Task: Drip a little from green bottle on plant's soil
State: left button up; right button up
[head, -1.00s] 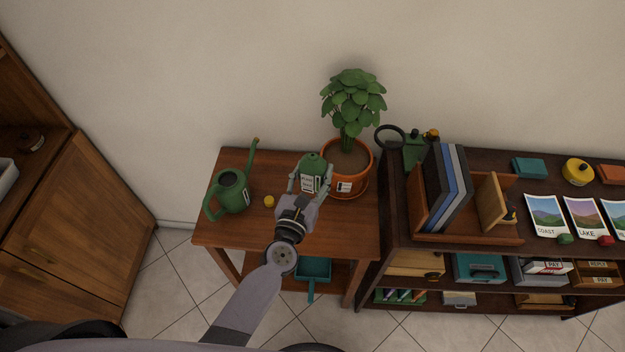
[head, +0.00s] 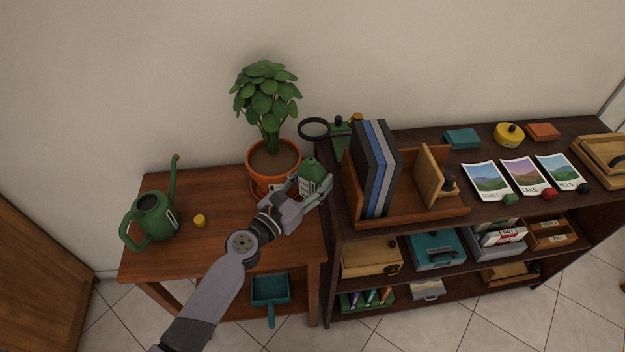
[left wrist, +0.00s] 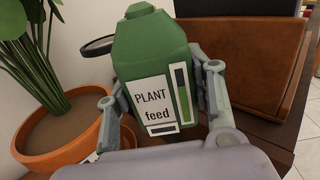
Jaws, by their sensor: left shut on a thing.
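The green bottle (head: 311,172) is in my left gripper (head: 306,187), at the right of the plant's pot. In the left wrist view the bottle (left wrist: 155,65) carries a "PLANT feed" label, and the gripper's fingers (left wrist: 165,105) are shut on both its sides. The plant (head: 267,100) stands in an orange pot (head: 273,180) with brown soil (head: 272,160). The soil (left wrist: 62,132) also shows at the left of the wrist view. My right gripper is out of view.
A green watering can (head: 153,217) and a small yellow cap (head: 199,221) are on the wooden table (head: 195,250). The dark shelf (head: 335,225) stands close at right, with a book rack (head: 405,208) and a magnifier (head: 313,129) on top.

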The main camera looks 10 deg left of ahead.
pick_arm(q)
jog(key=n, duration=0.1)
jog(key=f+n, duration=0.1)
jog(key=n, duration=0.1)
jog(key=shift+w+a+n, duration=0.2)
jog(key=shift+a+n, duration=0.1)
jog(key=shift+a, duration=0.1)
jog(key=shift+w+a+f+n+p, duration=0.15)
jog(key=shift+a+n+p, duration=0.1)
jog(key=shift+n, duration=0.3)
jog(key=shift+w+a+f+n+p, duration=0.1)
jog(key=shift+n+p, duration=0.1)
jog(key=shift+n, duration=0.35)
jog(key=a+n+p, duration=0.1)
jog(key=w+a+n+p, duration=0.1)
jog(key=a+n, duration=0.1)
jog(key=w+a+n+p, duration=0.1)
jog(key=shift+w+a+r+n, duration=0.15)
jog(key=shift+a+r+n, duration=0.15)
jog(key=shift+r, duration=0.1)
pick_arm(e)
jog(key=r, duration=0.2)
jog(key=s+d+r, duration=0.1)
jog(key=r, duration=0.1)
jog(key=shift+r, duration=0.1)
